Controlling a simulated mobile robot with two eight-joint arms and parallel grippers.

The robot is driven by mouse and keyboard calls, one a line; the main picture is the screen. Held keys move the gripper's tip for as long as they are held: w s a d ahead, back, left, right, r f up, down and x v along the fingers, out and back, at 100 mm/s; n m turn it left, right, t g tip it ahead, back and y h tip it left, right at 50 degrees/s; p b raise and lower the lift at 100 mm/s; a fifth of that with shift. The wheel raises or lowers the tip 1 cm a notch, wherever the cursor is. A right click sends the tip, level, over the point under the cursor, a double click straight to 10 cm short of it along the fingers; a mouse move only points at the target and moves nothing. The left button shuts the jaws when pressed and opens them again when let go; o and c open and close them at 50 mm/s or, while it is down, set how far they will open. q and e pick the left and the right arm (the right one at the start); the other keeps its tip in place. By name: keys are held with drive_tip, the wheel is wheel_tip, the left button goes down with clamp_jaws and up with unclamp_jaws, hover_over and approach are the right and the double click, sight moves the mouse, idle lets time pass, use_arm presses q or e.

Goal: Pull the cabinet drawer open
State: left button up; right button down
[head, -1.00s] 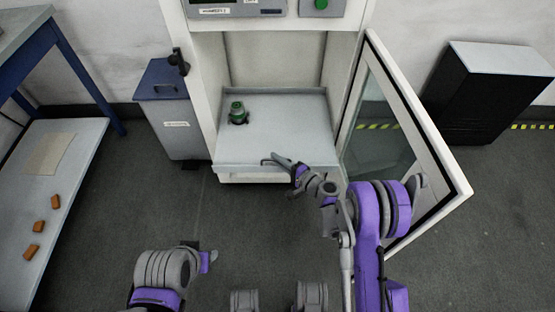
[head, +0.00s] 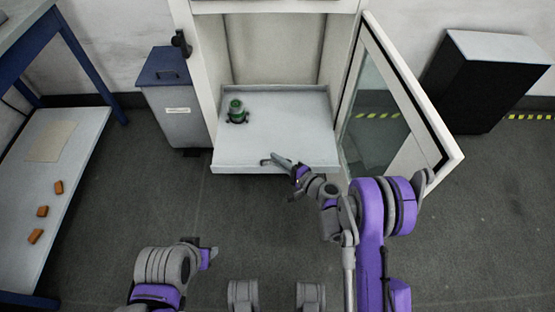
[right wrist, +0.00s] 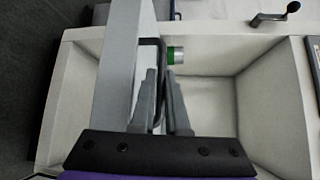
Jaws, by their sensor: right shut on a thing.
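The white cabinet (head: 205,60) stands ahead with its glass door (head: 385,120) swung open to the right. Its pale, flat drawer (head: 285,120) sticks out at the front, partly pulled out. A green and dark object (head: 237,112) stands on the drawer's left part. My right gripper (head: 282,161) is at the drawer's front edge, shut on the dark handle (head: 265,162). In the right wrist view the fingers (right wrist: 162,105) sit on both sides of the bar-shaped handle (right wrist: 161,62), beside the drawer front (right wrist: 120,60). My left gripper (head: 210,255) is low and left, away from the cabinet; its jaws are unclear.
A blue-lidded grey bin (head: 180,115) stands left of the cabinet. A blue-framed bench (head: 85,150) with orange blocks (head: 42,211) is at far left. A black box with a pale top (head: 480,85) is at right. The floor before the drawer is clear.

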drive_tip(key=c, duration=1.2)
unclamp_jaws()
drive_tip(key=p+v, duration=0.1)
drive_tip(key=v, duration=0.9)
drive_tip(key=shift+s+d, duration=0.3)
drive_tip(key=shift+r, duration=0.2)
